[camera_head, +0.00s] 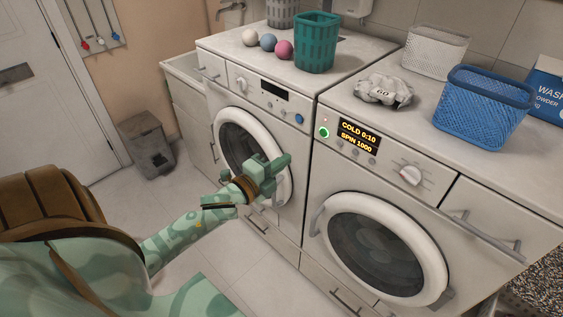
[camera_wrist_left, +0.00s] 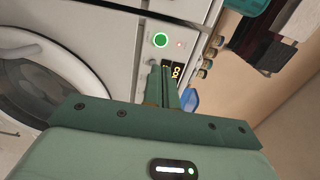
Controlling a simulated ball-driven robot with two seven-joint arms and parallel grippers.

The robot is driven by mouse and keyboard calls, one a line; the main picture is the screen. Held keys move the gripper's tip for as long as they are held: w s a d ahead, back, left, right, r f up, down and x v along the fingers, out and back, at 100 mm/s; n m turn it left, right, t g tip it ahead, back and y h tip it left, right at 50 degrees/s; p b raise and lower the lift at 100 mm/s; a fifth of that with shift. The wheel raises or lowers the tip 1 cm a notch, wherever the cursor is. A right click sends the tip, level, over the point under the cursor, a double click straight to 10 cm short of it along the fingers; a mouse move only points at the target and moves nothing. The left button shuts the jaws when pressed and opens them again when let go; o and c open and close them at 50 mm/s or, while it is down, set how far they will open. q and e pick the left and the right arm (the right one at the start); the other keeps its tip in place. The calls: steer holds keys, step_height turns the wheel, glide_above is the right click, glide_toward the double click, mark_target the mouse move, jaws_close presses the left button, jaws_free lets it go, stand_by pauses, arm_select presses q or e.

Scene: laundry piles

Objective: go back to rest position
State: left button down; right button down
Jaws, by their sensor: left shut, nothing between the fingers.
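My left gripper (camera_head: 284,160) is shut and empty. In the head view it appears in front of the left machine's round door (camera_head: 232,135), at its right side; I cannot tell whether it touches anything. In the left wrist view its closed fingers (camera_wrist_left: 167,82) point toward a panel with a green-lit button (camera_wrist_left: 161,40) and a partly hidden display. My right gripper is not in view.
The right machine (camera_head: 318,165) has a shut round door and a lit display (camera_head: 358,138) reading "COLD 0:10 SPIN 1000". On top stand a teal basket (camera_head: 316,45), a blue basket (camera_head: 482,108), balls and a grey cloth (camera_head: 383,90). A grey bin (camera_head: 147,145) stands left; floor between is clear.

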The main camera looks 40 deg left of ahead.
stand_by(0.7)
arm_select(q)
steer(key=s+a+f+n+g+y, duration=0.1)
steer(key=s+a+f+n+g, duration=0.15)
steer(key=f, duration=0.45)
steer(key=s+a+f+n+g+y, duration=0.1)
steer(key=f+n, duration=0.2)
steer(key=f, duration=0.4)
steer(key=s+a+f+n+g+y, duration=0.1)
steer(key=s+f+n+g, duration=0.15)
steer(key=f, duration=0.45)
steer(key=s+d+f+n+g, duration=0.3)
steer(key=s+f+n+g, duration=0.2)
steer(key=s+f, duration=1.1)
steer(key=s+d+f+g, duration=0.2)
steer(key=s+d+f, duration=0.1)
steer(key=s, duration=0.4)
steer(key=s+d+f+n+g+h, duration=0.1)
steer(key=s+d+f+g, duration=0.1)
steer(key=s+d+f, duration=0.2)
steer(key=s+d+f+n+g+b, duration=0.1)
steer(key=s+d+f, duration=0.3)
steer(key=s, duration=0.7)
steer(key=shift+d+f+g, duration=0.25)
steer(key=shift+d+g, duration=0.1)
steer(key=shift+g, duration=0.25)
steer(key=shift+w, duration=0.1)
